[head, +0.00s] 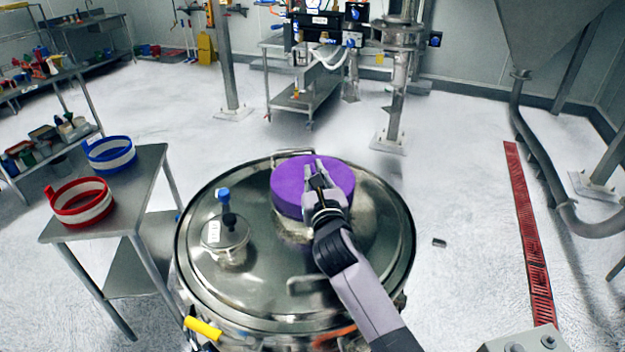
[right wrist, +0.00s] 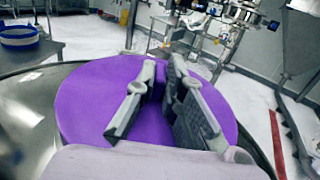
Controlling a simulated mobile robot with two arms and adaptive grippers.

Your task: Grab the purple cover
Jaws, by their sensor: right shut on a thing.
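The purple cover (head: 288,188) is a thick round disc on top of the large steel vessel (head: 340,270). It fills the middle of the right wrist view (right wrist: 88,108). My right gripper (head: 316,172) reaches over the cover from the near right. In the right wrist view its fingers (right wrist: 163,78) are shut on a raised purple part in the cover's middle. The fingers and palm hide part of the cover. The cover appears to sit over the vessel's raised neck. My left gripper is not in view.
A small steel side table (head: 120,215) at the left holds a red-and-white ring (head: 82,203) and a blue-and-white ring (head: 110,154). A smaller capped port (head: 226,240) with a blue-topped fitting stands on the vessel lid. A steel post (head: 397,110) stands behind. Floor to the right is mostly clear.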

